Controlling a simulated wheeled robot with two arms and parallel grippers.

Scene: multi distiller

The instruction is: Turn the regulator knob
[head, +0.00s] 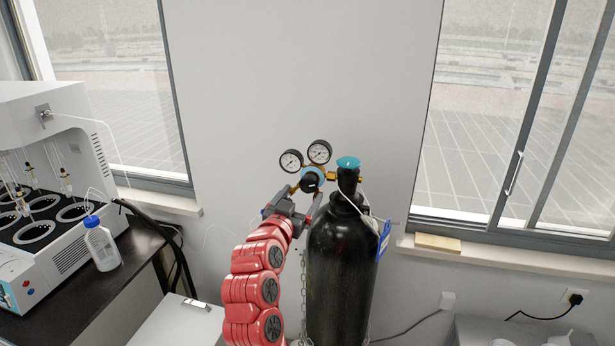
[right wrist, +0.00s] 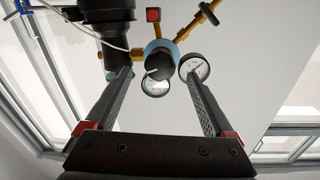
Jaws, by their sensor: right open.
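The regulator knob (head: 310,182) is a small black knob on a blue and brass regulator, with two round gauges (head: 319,152) above it. It sits beside the neck of a black gas cylinder (head: 343,270). My right gripper (head: 305,200) is just below and in front of the knob. In the right wrist view the open fingers (right wrist: 162,85) point toward the regulator, and the black knob (right wrist: 159,66) shows between and beyond their tips. Nothing is held, and I see no contact with the knob. My left gripper is not in view.
The cylinder's blue top valve (head: 348,162) is close to the right of the regulator. A white distiller (head: 60,180) and a bottle (head: 101,244) stand at the left. A plain wall is behind.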

